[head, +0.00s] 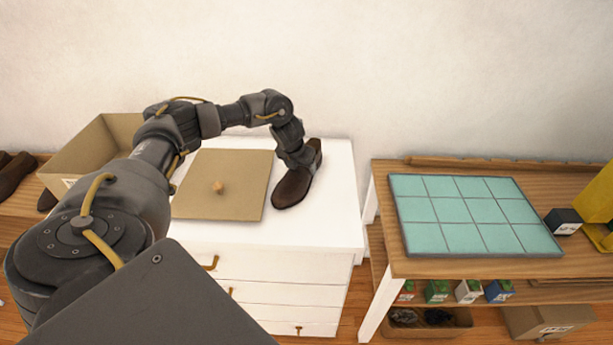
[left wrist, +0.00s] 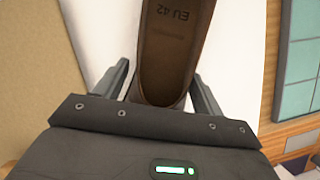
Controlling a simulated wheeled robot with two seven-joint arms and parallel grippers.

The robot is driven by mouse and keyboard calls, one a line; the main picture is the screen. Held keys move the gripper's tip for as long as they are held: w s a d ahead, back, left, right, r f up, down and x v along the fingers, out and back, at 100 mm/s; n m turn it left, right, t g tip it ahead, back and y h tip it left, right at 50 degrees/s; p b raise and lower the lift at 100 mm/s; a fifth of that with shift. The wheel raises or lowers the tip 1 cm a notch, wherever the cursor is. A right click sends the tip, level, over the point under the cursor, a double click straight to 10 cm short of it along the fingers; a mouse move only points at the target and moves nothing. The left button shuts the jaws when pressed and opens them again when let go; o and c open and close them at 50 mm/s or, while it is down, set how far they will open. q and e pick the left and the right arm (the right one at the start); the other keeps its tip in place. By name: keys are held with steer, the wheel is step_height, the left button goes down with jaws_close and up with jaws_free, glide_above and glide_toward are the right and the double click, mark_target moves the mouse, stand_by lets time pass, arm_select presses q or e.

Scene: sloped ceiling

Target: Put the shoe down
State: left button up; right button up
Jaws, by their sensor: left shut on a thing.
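A dark brown shoe (head: 292,187) is at the right part of the top of a white drawer cabinet (head: 335,210) in the head view. My left gripper (head: 303,160) is over the shoe's heel end and shut on it. In the left wrist view the shoe (left wrist: 172,50) lies between the two fingers of the left gripper (left wrist: 165,88), with "EU 42" printed inside. The toe points toward the front of the cabinet. I cannot tell whether the sole touches the cabinet top. My right gripper is not in view.
A tan board with a small knob (head: 240,165) lies left of the shoe. An open cardboard box (head: 95,150) and other brown shoes (head: 14,172) are at the far left. A wooden table with a teal tiled mat (head: 470,238) stands right, beyond a gap.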

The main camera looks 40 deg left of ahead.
arm_select(q)
steer(key=shift+r, duration=0.15)
steer(key=shift+w+r+b, duration=0.1)
steer(key=shift+r+b, duration=0.2)
steer(key=shift+b, duration=0.05)
step_height(320, 180, up, 2)
steer(key=shift+r+b, duration=0.1)
steer(key=shift+b, duration=0.6)
steer(key=s+d+r, duration=0.1)
steer(key=r, duration=0.1)
steer(key=s+d+r+p, duration=0.1)
steer(key=s+r, duration=0.1)
steer(key=s+d+r+p, duration=0.1)
steer(key=r, duration=0.2)
steer(key=shift+s+d, duration=0.15)
steer(key=shift+s, duration=0.05)
steer(key=s+d+r+p, duration=0.1)
steer(key=s+d+r, duration=0.2)
steer(key=s+d, duration=0.2)
steer(key=shift+s+d, duration=0.2)
steer(key=shift+s, duration=0.7)
